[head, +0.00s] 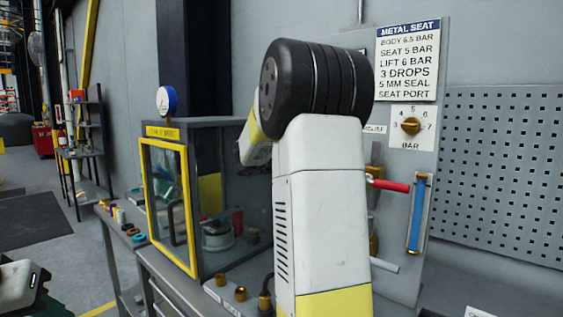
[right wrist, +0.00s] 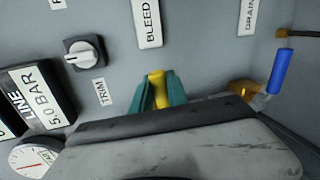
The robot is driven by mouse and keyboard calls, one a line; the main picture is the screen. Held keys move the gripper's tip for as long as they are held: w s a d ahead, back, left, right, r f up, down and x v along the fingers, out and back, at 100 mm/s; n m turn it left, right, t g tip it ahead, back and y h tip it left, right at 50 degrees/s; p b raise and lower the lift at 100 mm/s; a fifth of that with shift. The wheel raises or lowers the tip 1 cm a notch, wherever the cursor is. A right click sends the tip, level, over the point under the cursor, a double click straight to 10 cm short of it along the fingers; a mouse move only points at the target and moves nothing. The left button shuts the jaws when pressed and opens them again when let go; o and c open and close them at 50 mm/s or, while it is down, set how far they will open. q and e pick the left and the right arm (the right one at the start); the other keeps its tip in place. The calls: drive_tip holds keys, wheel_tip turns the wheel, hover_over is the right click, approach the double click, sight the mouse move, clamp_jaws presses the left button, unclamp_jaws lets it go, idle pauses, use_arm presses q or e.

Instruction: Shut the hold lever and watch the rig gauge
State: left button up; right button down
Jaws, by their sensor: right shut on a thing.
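In the right wrist view my right gripper (right wrist: 158,95) has its teal fingers shut on a yellow handle (right wrist: 157,88), below a BLEED label. In the head view that gripper is hidden behind my right arm. A red handle (head: 388,185) sticks out to the right of the arm. I cannot read which handle is the hold lever. A round blue-rimmed gauge (head: 168,100) stands on the yellow-framed cabinet; its reading is too small to tell. Another dial (right wrist: 35,157) shows at lower left in the wrist view, partly cut off. My left gripper's fingers are not in view.
A selector knob (head: 410,126) sits under the METAL SEAT sign (head: 408,60). Brass fittings (head: 240,293) stand in front.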

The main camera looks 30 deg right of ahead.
drive_tip(key=shift+f+m, duration=0.6)
drive_tip(key=shift+f, duration=0.15)
drive_tip(key=c, duration=1.3)
unclamp_jaws()
drive_tip(key=v, duration=0.8)
drive_tip(key=shift+d, duration=0.1)
